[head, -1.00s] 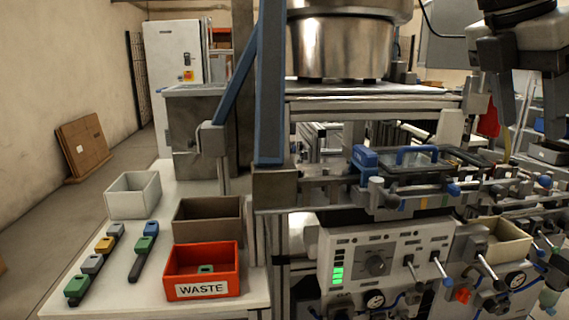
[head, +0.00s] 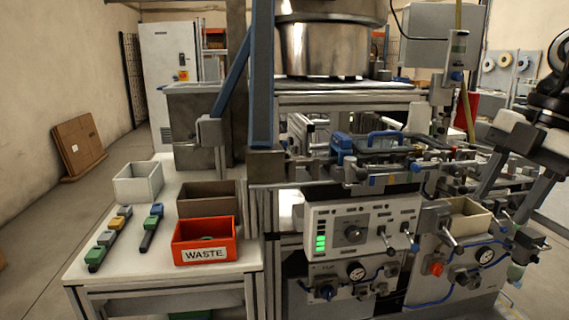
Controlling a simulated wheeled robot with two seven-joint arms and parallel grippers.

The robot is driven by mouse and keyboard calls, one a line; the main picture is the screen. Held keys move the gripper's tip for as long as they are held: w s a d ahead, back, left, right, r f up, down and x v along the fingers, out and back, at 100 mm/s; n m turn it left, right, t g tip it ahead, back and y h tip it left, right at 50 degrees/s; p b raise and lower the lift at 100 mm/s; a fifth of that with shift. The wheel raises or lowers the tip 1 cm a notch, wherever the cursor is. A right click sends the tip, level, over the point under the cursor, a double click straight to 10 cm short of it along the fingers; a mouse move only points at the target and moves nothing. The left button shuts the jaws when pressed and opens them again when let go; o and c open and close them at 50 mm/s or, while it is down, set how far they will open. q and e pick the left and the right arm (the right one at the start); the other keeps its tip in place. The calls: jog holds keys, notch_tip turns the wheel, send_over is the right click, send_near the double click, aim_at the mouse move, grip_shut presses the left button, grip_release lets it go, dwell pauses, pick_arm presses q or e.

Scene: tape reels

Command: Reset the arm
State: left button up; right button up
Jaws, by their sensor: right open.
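My right gripper (head: 499,205) is at the right side of the head view, in front of the machine's right part. Its two grey fingers are spread apart, tilted down and to the left, with nothing seen between them. It overlaps the right end of the machine's rail in the picture; I cannot tell how close it is. A beige bin (head: 466,226) on the machine shows left of and below the fingers. My left gripper is not in view.
On the white table (head: 160,262) at left are a white bin (head: 137,183), a brown bin (head: 207,200), a red WASTE bin (head: 204,241) with something inside, and two rows of small coloured pieces. A control panel (head: 353,230) and knobs jut from the machine. A steel bowl (head: 325,45) stands above.

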jog(key=s+a+f+m+t+y, duration=0.15)
jog(key=f+m+t, duration=0.5)
jog(key=f, duration=0.85)
jog(key=s+a+f+m+t+y, duration=0.1)
jog(key=s+f+m+t+y, duration=0.35)
jog(key=f, duration=1.05)
jog(key=s+a+f+m+h, duration=0.2)
jog(key=a+f, duration=0.4)
jog(key=a, duration=0.3)
jog(key=s+a+f+m+g+h, duration=0.1)
jog(key=s+a+f+m+h, duration=0.2)
jog(key=a, duration=0.5)
notch_tip(320, 180, down, 3)
jog(key=s+m, duration=0.1)
jog(key=m, duration=0.1)
jog(key=shift+s+a+m+g, duration=0.3)
jog(key=shift+s+a, duration=0.1)
